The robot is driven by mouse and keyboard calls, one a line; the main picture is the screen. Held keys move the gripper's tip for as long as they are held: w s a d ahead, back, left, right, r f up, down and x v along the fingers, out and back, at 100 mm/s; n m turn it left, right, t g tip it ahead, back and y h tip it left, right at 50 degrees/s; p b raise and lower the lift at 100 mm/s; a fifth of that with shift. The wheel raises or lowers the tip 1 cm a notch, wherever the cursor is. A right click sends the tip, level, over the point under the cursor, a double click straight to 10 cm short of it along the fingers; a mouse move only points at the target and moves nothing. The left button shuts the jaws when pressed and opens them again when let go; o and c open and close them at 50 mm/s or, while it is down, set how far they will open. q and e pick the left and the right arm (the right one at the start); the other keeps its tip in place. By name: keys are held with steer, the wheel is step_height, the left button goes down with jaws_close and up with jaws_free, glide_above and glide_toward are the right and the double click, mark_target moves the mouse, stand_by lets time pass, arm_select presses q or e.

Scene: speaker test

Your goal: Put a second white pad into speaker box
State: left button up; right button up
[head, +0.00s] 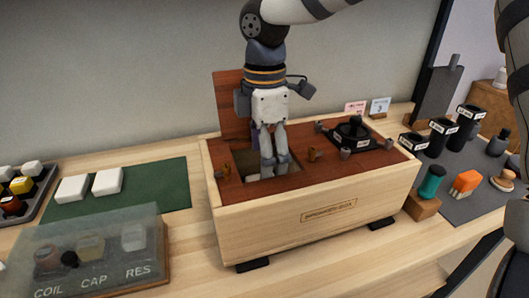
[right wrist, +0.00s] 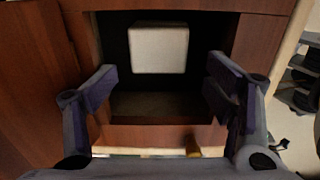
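The speaker box (head: 300,225) is a pale wooden case with a dark red-brown top and a raised panel at its back left. My right gripper (head: 274,172) points down into the rectangular opening in its top. In the right wrist view its fingers (right wrist: 162,92) are spread apart with nothing between their tips. A white pad (right wrist: 159,49) lies inside the opening, beyond the fingers and apart from them. Two more white pads (head: 72,188) (head: 108,181) lie side by side on the green mat (head: 160,190). My left gripper is not in view.
A black round speaker part (head: 352,132) sits on the box top's right side. A clear-lidded case (head: 90,250) marked COIL, CAP, RES stands front left. A tray of small parts (head: 22,190) is at far left. A grey mat (head: 463,205) with several parts lies right.

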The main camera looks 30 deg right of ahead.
steer(key=shift+r, duration=0.15)
step_height(320, 180, up, 12)
stand_by(0.5)
stand_by(0.6)
